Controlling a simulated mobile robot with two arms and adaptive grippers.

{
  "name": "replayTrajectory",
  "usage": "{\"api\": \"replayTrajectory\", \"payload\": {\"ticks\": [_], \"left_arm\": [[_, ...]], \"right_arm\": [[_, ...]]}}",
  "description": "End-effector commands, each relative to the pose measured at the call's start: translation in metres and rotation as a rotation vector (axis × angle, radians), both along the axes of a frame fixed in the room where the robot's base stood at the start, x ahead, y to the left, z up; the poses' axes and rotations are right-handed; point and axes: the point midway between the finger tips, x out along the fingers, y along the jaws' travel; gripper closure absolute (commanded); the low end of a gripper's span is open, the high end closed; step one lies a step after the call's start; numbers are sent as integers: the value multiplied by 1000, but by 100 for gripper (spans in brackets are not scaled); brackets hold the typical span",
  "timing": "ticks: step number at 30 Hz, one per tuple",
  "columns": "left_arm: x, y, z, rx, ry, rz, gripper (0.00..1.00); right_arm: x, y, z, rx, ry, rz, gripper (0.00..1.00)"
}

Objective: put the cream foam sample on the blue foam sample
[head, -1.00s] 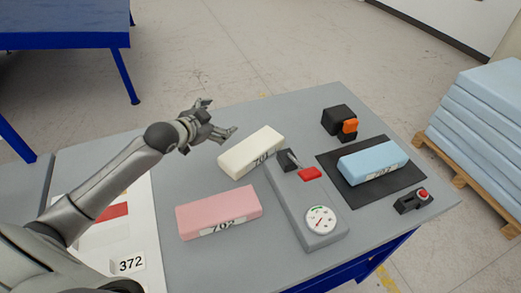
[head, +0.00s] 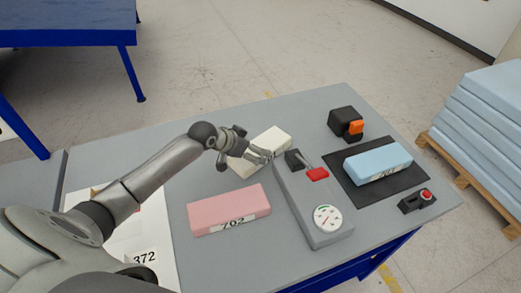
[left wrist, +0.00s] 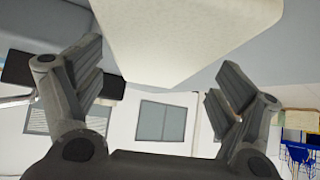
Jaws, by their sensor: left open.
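The cream foam sample (head: 272,139) lies on the grey table, partly hidden behind my left gripper (head: 247,151) in the head view. In the left wrist view the cream foam sample (left wrist: 180,35) fills the upper middle, between and beyond the two spread fingers of my left gripper (left wrist: 155,80). The gripper is open, and I cannot tell whether it touches the foam. The blue foam sample (head: 378,161) lies on a black mat (head: 410,175) at the right of the table. My right gripper is not in view.
A pink foam sample (head: 230,209) lies in front of the cream one. A grey device with a dial (head: 327,219) and red lever (head: 318,174) stands between the cream and blue samples. A black-and-orange object (head: 346,123) and a red-button box (head: 417,201) flank the mat.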

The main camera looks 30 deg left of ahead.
Motion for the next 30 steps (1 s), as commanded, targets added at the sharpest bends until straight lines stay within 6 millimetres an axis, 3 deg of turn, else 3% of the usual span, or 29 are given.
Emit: {"api": "replayTrajectory", "payload": {"ticks": [6,10,21,27,30], "left_arm": [[19,-11,-14,-3,1,1,11],[28,-13,-25,-2,1,1,11],[32,-14,-31,1,0,-1,11],[32,-14,-31,0,0,0,34],[32,-14,-31,0,0,0,34]], "right_arm": [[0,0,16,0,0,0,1],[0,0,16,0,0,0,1],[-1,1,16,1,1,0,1],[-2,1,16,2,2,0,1],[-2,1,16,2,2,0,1]]}}
